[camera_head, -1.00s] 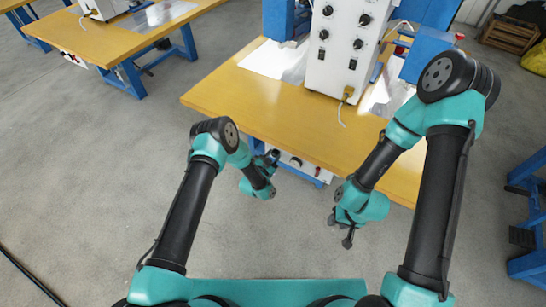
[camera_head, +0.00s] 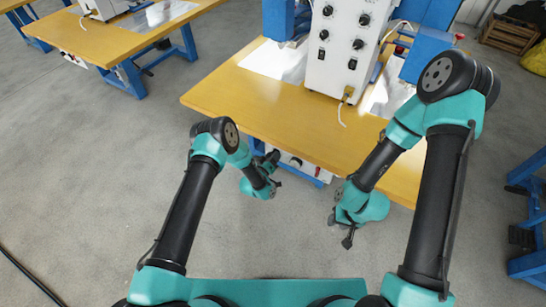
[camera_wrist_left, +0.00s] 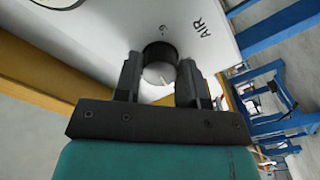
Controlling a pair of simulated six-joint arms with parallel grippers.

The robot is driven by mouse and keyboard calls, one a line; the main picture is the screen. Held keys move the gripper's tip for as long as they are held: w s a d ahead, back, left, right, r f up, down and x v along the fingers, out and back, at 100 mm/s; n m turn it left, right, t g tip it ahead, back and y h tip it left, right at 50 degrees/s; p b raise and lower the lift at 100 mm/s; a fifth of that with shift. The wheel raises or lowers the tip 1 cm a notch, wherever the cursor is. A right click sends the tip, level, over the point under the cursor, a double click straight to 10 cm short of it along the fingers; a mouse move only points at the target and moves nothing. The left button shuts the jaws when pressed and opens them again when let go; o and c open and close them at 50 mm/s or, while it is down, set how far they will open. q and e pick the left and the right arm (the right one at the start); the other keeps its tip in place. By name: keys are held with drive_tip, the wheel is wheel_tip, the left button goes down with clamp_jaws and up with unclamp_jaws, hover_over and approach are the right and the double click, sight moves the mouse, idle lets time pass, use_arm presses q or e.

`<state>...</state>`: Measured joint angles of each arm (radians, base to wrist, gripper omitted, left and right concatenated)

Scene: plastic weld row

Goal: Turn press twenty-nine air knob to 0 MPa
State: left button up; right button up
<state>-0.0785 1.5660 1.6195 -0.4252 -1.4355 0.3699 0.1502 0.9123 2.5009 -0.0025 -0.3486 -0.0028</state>
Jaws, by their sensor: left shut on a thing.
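The air knob (camera_wrist_left: 160,58) is a dark round knob with a pale face, on a white panel (camera_wrist_left: 205,18) marked "AIR" in the left wrist view. My left gripper (camera_wrist_left: 159,78) is shut on the knob, with one finger on each side of it. In the head view my left gripper (camera_head: 272,162) is at the white panel under the table's front edge, and its fingers are hard to make out. My right gripper (camera_head: 345,232) hangs in front of the table, away from the panel; its fingers are too small to judge.
A yellow table (camera_head: 285,118) carries a white control box (camera_head: 340,50) with several knobs and switches. The panel below its edge also has a red part (camera_head: 318,171). A second yellow table (camera_head: 110,45) stands at the left. The grey floor (camera_head: 80,170) between is open.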

use_arm(q)
drive_tip(key=n, duration=1.2)
drive_tip(key=shift+n, duration=0.3)
drive_tip(key=o, duration=0.9)
drive_tip(key=shift+s+a, duration=0.1)
drive_tip(key=v, duration=1.7)
drive_tip(key=shift+s, duration=0.1)
